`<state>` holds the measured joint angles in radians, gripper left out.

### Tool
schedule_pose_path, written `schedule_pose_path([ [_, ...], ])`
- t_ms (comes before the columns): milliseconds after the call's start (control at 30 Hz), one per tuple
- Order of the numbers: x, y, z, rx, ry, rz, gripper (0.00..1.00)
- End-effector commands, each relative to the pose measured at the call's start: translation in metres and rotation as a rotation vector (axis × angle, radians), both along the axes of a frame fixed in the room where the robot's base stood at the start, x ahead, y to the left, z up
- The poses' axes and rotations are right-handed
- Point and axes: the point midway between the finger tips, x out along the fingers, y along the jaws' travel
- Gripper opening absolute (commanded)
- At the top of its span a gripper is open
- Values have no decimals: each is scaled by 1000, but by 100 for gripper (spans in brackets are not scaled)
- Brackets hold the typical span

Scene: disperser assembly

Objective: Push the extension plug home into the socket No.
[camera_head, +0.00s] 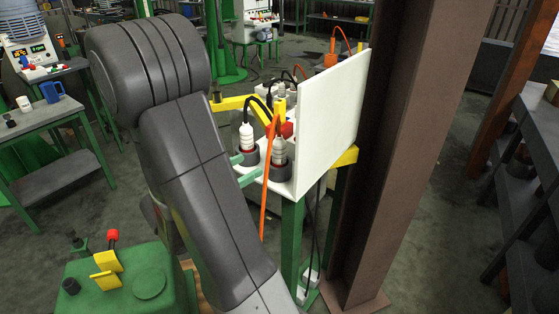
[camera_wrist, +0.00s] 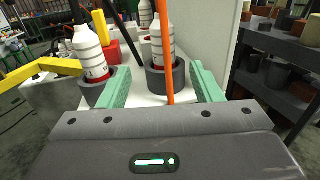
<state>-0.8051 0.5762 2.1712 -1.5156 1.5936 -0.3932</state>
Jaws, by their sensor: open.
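Two white ribbed plugs stand upright in round grey sockets with red rings on the white panel box. The front right plug (camera_head: 280,150) shows in the wrist view (camera_wrist: 157,42) in its grey socket (camera_wrist: 161,80), between and beyond my fingers. The left plug (camera_head: 246,136) also shows in the wrist view (camera_wrist: 89,52) in its socket (camera_wrist: 94,88), left of my left finger. I cannot tell which is the extension plug, nor how deep each sits. My gripper (camera_wrist: 160,70) is open, its green fingers apart with no plug held. An orange cable (camera_wrist: 170,60) passes between the fingers.
A white upright board (camera_head: 330,125) stands right of the sockets, beside a brown steel column (camera_head: 405,150). The orange cable hangs down the box's front. A yellow bar (camera_wrist: 45,68) lies at the left in the wrist view. More plugs and cables crowd behind.

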Motion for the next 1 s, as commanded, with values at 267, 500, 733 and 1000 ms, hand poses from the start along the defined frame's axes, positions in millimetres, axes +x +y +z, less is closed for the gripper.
schedule_pose_path([
  [267, 20, -24, 1, -3, 2, -4, 59],
  [500, 41, -46, 1, -2, 1, -4, 59],
  [733, 55, -61, 1, -1, 1, -2, 59],
  [1000, 62, -71, 4, -1, 1, -3, 59],
])
